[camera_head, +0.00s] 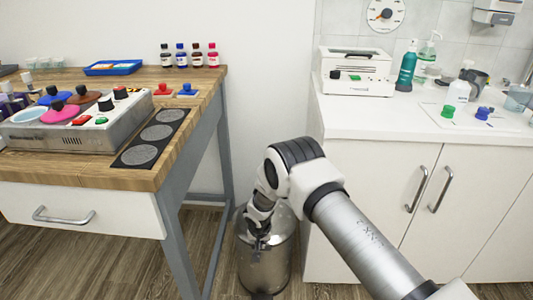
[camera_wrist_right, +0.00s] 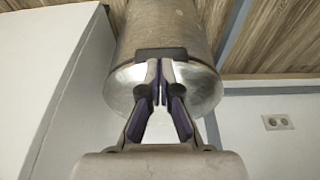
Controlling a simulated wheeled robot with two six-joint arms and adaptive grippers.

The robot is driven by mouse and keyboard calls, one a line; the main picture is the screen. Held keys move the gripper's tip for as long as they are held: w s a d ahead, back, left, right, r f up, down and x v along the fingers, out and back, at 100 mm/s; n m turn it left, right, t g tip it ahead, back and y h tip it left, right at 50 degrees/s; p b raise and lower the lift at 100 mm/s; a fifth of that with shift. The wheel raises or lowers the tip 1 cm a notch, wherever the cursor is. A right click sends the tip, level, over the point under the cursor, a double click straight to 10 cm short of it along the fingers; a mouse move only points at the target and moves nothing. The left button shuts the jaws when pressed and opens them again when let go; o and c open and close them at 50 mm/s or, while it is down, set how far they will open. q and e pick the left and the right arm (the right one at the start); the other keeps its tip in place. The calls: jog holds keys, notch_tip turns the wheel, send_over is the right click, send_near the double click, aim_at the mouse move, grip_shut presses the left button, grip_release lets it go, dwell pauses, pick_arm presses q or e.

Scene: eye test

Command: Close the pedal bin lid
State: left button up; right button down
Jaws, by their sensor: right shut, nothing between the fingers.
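The pedal bin (camera_head: 268,268) is a shiny metal cylinder standing on the floor between the wooden table and the white cabinet. Its domed metal lid (camera_head: 284,217) appears down on the body, partly hidden by my right arm. The wrist view shows the bin body (camera_wrist_right: 178,25), the lid (camera_wrist_right: 207,90) and a dark block at the rim. My right gripper (camera_head: 258,236) is shut and empty, over the lid and close to the dark block; I cannot tell whether it touches. Its fingers also show in the wrist view (camera_wrist_right: 160,85). My left gripper is out of view.
The wooden table (camera_head: 90,174) with a grey metal leg stands left of the bin. The white cabinet (camera_head: 370,180) stands close on the right. A wall is behind the bin. Bottles, a control box and other items stand on both tops, away from the gripper.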

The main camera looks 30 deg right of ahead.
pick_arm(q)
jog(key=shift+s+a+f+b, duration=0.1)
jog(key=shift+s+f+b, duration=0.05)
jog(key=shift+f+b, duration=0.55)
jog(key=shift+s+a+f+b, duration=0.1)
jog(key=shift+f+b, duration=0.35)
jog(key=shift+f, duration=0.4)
pick_arm(e)
jog(key=shift+s+a+f, duration=0.1)
jog(key=shift+s+f, duration=0.05)
jog(key=shift+f, duration=1.1)
jog(key=shift+s+a+f, duration=0.1)
jog(key=shift+s+f, duration=0.05)
jog(key=shift+f, duration=1.1)
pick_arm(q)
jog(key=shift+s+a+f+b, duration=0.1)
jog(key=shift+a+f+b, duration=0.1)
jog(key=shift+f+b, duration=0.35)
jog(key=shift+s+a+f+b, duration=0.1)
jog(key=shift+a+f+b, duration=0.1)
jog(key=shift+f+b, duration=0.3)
pick_arm(e)
jog(key=s+a+r, duration=0.5)
jog(key=s+r, duration=0.1)
jog(key=s, duration=0.2)
jog(key=shift+s+r, duration=0.15)
jog(key=shift+r, duration=0.05)
